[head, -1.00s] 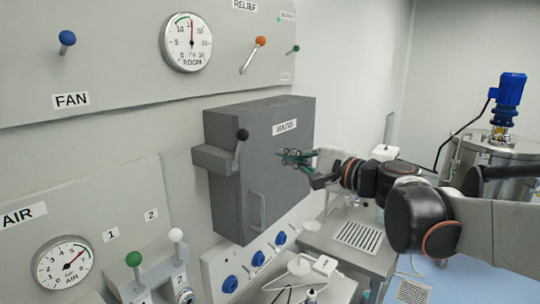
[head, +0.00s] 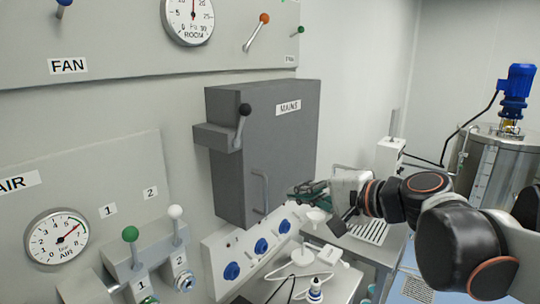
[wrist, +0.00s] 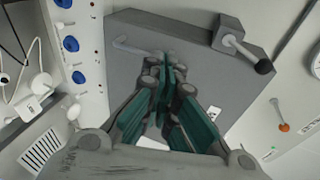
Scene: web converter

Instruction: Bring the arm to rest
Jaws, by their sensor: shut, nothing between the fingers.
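My gripper (head: 308,190) is at the right of the grey MAINS box (head: 285,150) in the head view, near the box's lower right edge. Its green-padded fingers are shut and hold nothing. The wrist view shows the shut fingers (wrist: 166,75) in front of the box's grey face (wrist: 200,65), pointing toward its bar handle (wrist: 138,48). I cannot tell the gap between fingertips and box. My arm comes in from the right and is bent.
The MAINS lever (head: 243,125) with a black knob sticks out from the box's left side. A steel tank (head: 500,165) with a blue motor stands at the right. Green and white levers (head: 130,234) are at lower left.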

